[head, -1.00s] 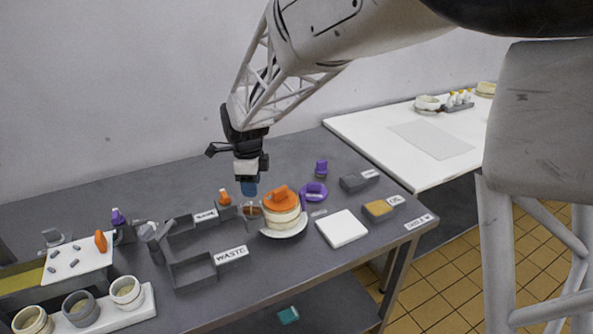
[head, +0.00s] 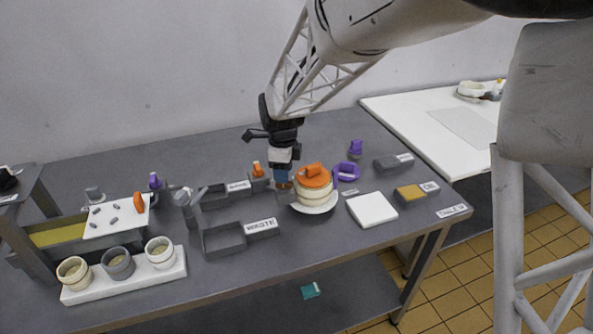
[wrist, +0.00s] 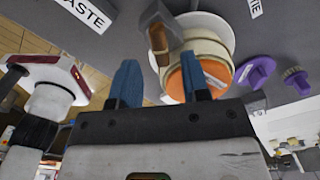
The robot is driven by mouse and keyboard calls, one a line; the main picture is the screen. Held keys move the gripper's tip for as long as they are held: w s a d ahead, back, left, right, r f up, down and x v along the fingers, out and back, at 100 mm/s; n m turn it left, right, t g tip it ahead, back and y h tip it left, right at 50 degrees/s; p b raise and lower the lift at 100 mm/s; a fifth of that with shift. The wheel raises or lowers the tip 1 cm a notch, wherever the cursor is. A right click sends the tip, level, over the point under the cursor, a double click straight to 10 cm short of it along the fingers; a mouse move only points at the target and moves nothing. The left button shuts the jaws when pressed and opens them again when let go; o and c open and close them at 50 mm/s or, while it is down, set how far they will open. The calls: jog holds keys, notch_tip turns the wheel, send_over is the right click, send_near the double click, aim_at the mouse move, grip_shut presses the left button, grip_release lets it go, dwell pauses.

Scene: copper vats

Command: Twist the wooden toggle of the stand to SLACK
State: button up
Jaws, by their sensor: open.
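The stand (head: 286,197) is a small grey piece on the dark table, left of the cream pot with the orange lid (head: 314,177). Its brown wooden toggle (head: 283,186) shows just under my gripper (head: 281,177). In the wrist view the toggle (wrist: 158,40) lies ahead of my gripper (wrist: 160,82), in line with the space between the blue fingertips. The fingers are apart with nothing between them. I cannot tell whether they overlap the toggle in depth. The SLACK marking is not readable.
The orange-lidded pot on its white plate (head: 315,209) is close on the stand's right. A small orange-topped item (head: 257,176) is close on its left. A grey WASTE tray (head: 224,240) lies in front left, a white slab (head: 372,209) at right.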

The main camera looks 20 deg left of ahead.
aim_at(284, 185)
jog(key=shift+f, duration=1.85)
jog(key=shift+c, duration=0.4)
grip_shut()
